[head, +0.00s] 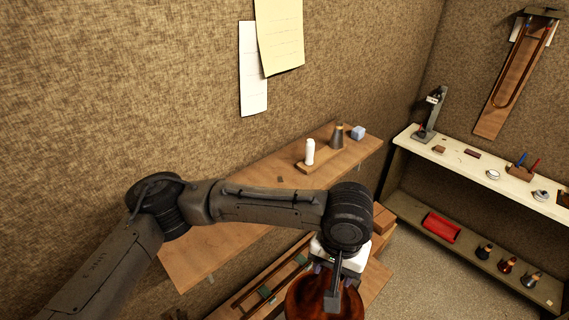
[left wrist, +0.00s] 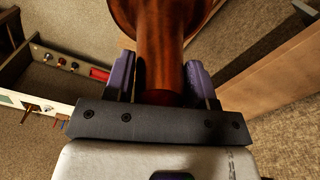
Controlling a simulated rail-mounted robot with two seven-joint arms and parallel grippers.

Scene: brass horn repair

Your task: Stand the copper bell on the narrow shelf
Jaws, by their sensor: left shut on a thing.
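The copper bell (head: 308,299) is a glossy reddish-brown flared piece at the bottom of the head view, cut off by the frame edge. My left gripper (head: 335,272) is above it, shut on its narrow neck. In the left wrist view the neck (left wrist: 165,50) sits between the purple finger pads of the gripper (left wrist: 161,78), and the flare widens away from the jaws, cut off at the top. A long wooden shelf (head: 205,262) runs along the left wall, partly hidden behind my left arm; I cannot tell whether it is the narrow shelf. My right gripper is out of view.
On the wooden shelf's far part stand a white bottle (head: 309,152), a dark cone-like piece (head: 337,137) and a bluish block (head: 358,132). A lower wooden level (head: 376,278) lies below. Floor between is clear.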

